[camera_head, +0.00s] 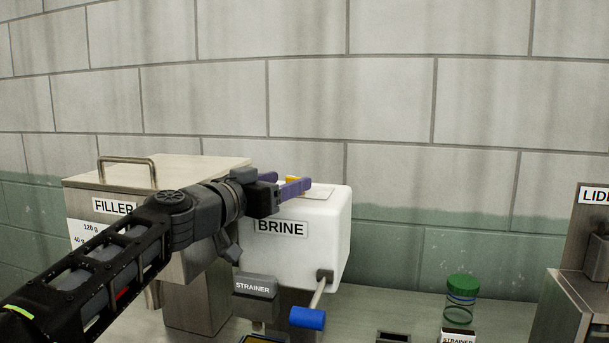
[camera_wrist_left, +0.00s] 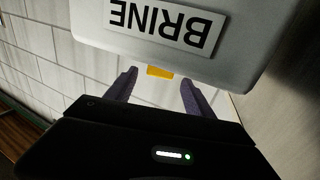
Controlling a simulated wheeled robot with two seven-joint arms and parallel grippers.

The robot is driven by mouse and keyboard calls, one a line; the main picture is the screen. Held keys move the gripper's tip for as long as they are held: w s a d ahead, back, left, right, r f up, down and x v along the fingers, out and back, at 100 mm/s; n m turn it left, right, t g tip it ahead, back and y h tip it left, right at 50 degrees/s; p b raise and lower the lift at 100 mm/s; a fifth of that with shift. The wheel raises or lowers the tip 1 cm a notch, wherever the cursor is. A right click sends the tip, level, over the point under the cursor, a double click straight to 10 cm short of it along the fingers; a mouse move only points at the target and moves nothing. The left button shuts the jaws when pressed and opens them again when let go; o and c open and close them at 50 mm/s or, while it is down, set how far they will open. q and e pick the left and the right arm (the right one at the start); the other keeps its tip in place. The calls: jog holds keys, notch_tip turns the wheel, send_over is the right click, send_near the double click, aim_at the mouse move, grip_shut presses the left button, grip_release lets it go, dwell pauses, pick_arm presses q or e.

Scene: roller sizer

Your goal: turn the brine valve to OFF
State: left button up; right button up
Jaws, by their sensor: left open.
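The white brine tank (camera_head: 335,235) with its BRINE label (camera_head: 281,228) stands in the middle of the head view. A small yellow-orange piece (camera_head: 292,179) shows at its top, beside a pale plate (camera_head: 319,192); no ON or OFF mark is readable. My left gripper (camera_head: 296,185) is at the tank's top edge with its purple fingers apart. In the left wrist view, the yellow piece (camera_wrist_left: 160,72) appears between the open fingers (camera_wrist_left: 158,84), with a gap on each side. A rod with a blue grip (camera_head: 308,318) slopes down from the tank's front. My right gripper is out of view.
The steel filler box (camera_head: 180,170) with a top handle stands left, behind my left arm. A STRAINER sign (camera_head: 254,287) is below the tank. A green-lidded jar (camera_head: 461,295) stands right, and a steel machine (camera_head: 585,280) is at the right edge. A block wall is behind.

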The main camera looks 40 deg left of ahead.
pick_arm(q)
jog(key=w+p, duration=0.1)
jog(key=w, duration=0.6)
jog(key=shift+w+p, duration=0.1)
jog(key=shift+p, duration=0.3)
grip_shut()
